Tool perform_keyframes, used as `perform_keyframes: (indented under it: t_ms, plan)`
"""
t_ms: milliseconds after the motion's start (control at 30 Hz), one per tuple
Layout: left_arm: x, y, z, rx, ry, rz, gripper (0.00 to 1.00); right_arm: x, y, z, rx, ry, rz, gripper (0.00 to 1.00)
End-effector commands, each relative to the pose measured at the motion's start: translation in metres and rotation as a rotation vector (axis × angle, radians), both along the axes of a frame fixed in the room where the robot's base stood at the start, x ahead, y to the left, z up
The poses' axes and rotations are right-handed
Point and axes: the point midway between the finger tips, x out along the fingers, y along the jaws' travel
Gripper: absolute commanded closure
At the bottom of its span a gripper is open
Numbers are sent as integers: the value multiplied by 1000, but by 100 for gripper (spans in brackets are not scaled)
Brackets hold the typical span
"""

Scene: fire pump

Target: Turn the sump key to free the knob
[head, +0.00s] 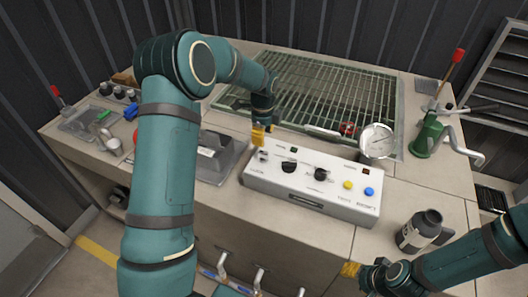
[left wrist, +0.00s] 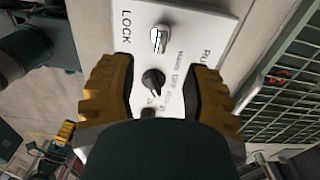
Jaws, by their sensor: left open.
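The white control panel (head: 310,189) stands on the bench. The silver sump key (left wrist: 158,40) sits on it between the words LOCK and RUN in the left wrist view. In the head view the key (head: 263,156) is at the panel's left end, just below my left gripper (head: 258,134). A black knob (left wrist: 153,82) lies beside the key and also shows in the head view (head: 289,166). My left gripper is open and empty, its yellow fingers (left wrist: 155,85) spread over the panel. My right gripper (head: 350,270) is low at the right; its opening is unclear.
Right of the knob are another black knob (head: 320,174), a yellow button (head: 347,185) and a blue button (head: 368,191). A green grating (head: 325,90) and a round gauge (head: 376,140) lie behind. A dark bottle (head: 418,232) stands at the right.

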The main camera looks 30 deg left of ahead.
Motion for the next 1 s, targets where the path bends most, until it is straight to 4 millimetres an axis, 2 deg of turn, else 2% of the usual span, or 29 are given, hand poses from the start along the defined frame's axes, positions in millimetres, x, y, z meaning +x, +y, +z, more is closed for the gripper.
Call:
perform_keyframes:
  t_ms: [33,200,400,600,867,900,967,1000]
  plan:
    - [-1,0,-12,0,5,0,52,0,0,-1,0,0,0,53]
    - [-1,0,-44,0,3,0,52,0,0,-2,-1,-1,0,53]
    - [0,0,-73,0,1,0,52,0,0,-3,-1,-1,0,53]
    - [0,0,-85,0,-1,1,52,0,0,-4,-1,-1,0,53]
    - [0,0,-86,-1,-1,1,52,0,0,-4,-1,-1,0,53]
    - [0,0,-86,-1,-1,1,49,0,0,-4,-1,-1,0,53]
    - [0,0,-86,-1,-1,1,70,0,0,-4,-1,-1,0,53]
    - [0,0,-86,-1,-1,1,84,0,0,-4,-1,-1,0,53]
